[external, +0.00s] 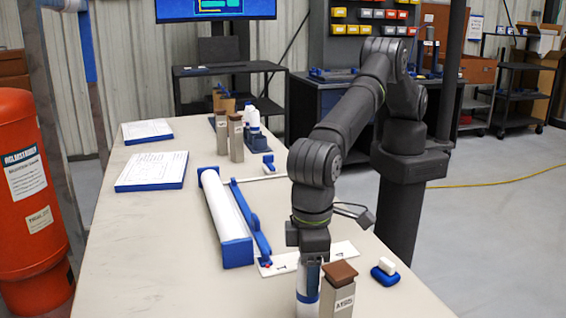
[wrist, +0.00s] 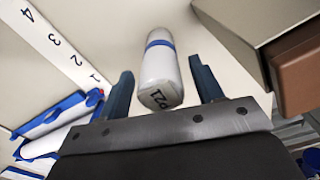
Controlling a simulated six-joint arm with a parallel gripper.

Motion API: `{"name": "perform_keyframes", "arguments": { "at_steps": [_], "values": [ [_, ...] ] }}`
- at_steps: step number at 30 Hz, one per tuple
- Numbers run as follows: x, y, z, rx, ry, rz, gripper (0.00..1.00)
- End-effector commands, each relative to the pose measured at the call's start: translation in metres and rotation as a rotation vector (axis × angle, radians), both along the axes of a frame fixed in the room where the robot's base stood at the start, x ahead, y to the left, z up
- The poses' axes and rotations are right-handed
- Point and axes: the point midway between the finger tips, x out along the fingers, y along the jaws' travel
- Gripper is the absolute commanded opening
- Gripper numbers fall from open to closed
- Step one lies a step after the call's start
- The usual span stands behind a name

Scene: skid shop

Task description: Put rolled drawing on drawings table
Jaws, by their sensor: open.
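My gripper (wrist: 164,73) is open, with one finger on each side of the cylinder and gaps visible on both sides. The long pale table (external: 130,250) carries two blue-edged boards with drawing sheets (external: 153,170) (external: 147,131) at its left. I cannot tell which surface is the drawings table.
A brown-capped grey block (external: 340,290) stands close to the right of the cylinder, also large in the wrist view (wrist: 295,65). A white roll in a blue cradle (external: 226,215) and a numbered white strip (external: 310,258) lie nearby. The table's left front is clear.

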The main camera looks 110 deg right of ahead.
Motion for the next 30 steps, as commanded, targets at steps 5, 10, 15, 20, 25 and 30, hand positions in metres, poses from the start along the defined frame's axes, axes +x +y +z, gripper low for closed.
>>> {"name": "perform_keyframes", "arguments": {
  "at_steps": [5,10,15,20,25,30],
  "values": [
    [0.001,0.001,0.042,0.003,-0.004,0.0,0.6],
    [0.0,0.001,0.073,0.002,-0.003,0.0,0.6],
    [0.0,0.0,0.089,0.001,-0.001,0.0,0.64],
    [0.0,0.0,0.093,0.0,0.0,0.0,0.64],
    [0.0,0.0,0.093,0.0,0.0,0.0,0.64],
    [0.0,0.0,0.093,0.001,0.0,0.0,0.64]
  ]
}}
